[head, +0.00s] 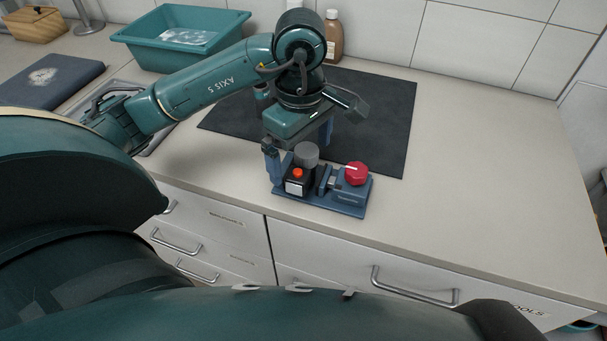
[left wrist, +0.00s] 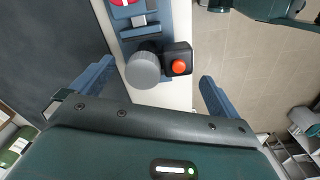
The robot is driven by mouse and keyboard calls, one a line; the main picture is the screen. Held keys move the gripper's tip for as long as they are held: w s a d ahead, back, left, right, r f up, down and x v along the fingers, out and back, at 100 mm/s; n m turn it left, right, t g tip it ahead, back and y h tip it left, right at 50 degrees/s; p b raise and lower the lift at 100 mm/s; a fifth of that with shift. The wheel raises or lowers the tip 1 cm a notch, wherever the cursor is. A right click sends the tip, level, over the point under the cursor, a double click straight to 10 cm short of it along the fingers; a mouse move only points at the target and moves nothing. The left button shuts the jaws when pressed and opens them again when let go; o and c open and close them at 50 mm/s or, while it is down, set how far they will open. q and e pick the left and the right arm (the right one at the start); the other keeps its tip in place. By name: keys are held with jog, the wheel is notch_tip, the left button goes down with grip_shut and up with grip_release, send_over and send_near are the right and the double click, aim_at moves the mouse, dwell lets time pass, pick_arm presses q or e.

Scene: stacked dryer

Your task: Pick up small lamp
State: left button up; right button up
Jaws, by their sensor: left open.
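The small lamp appears to be the black box with an orange-red dome (head: 297,182), upright at the left end of a blue fixture (head: 345,208) on the counter. In the left wrist view the lamp (left wrist: 178,60) sits right beside a grey cylinder (left wrist: 142,68). My left gripper (head: 299,163) is open and points down over that end of the fixture. In the left wrist view its two fingers (left wrist: 156,75) stand wide apart, with the lamp and cylinder between them in the picture. I cannot tell how far the fingertips are above the lamp. My right gripper is not in view.
A red knob (head: 356,174) sits on the right of the fixture. Behind are a dark mat (head: 385,120), a brown bottle (head: 333,40) and a teal tub (head: 135,45). A dark blue book-like object (head: 45,80) lies left. The counter is clear on the right.

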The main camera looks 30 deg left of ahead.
aim_at(301, 167)
pick_arm(q)
notch_tip(301, 167, down, 4)
jog(key=shift+f+p, duration=0.1)
jog(key=shift+p, duration=0.25)
jog(key=shift+c, duration=0.2)
jog(key=c, duration=1)
